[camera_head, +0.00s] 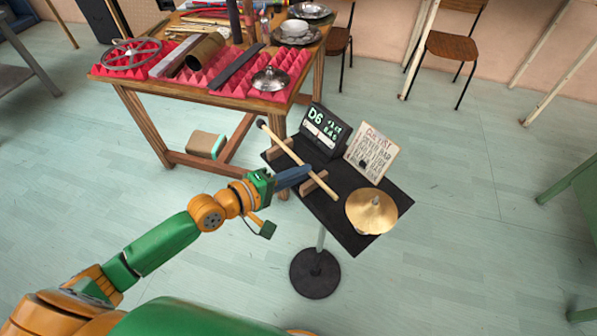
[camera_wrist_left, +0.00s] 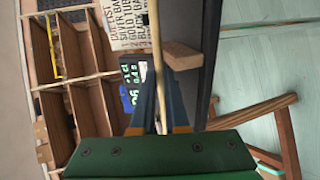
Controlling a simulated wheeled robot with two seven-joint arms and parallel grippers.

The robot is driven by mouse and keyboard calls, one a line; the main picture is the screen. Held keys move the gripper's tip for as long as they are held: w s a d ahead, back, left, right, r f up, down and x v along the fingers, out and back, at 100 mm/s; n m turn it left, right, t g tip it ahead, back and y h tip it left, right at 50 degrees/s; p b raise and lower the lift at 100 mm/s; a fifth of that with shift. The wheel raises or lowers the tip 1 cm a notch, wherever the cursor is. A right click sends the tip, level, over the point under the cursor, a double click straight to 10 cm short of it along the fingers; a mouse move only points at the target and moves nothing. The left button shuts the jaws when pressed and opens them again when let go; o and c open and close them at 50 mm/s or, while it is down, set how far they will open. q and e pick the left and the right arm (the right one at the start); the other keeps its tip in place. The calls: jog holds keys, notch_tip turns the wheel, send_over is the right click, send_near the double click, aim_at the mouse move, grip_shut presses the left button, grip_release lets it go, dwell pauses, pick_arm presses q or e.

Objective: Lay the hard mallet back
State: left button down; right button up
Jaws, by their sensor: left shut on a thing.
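The hard mallet (camera_head: 279,141) has a long pale wooden shaft and a small dark head at its far left end. It lies slantwise across two wooden rests, one far (camera_head: 280,151) and one near (camera_head: 314,182), on a black stand top (camera_head: 346,226). I cannot tell whether it touches both rests. My left gripper (camera_head: 306,170) reaches in from the left and is shut on the mallet's shaft between the rests. In the left wrist view the shaft (camera_wrist_left: 156,35) runs into the dark fingers (camera_wrist_left: 160,95), beside a wooden rest (camera_wrist_left: 182,54). My right gripper is out of view.
On the stand are a black display box (camera_head: 324,130), a written card (camera_head: 372,153) and a brass cymbal (camera_head: 372,212). A wooden table (camera_head: 140,108) behind holds red foam, tubes, bars and metal bowls. Chairs stand at the back. Floor right of the stand is clear.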

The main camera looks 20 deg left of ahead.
pick_arm(q)
jog(key=c, duration=0.8)
grip_release()
jog(key=shift+c, duration=0.2)
jog(key=v, duration=0.7)
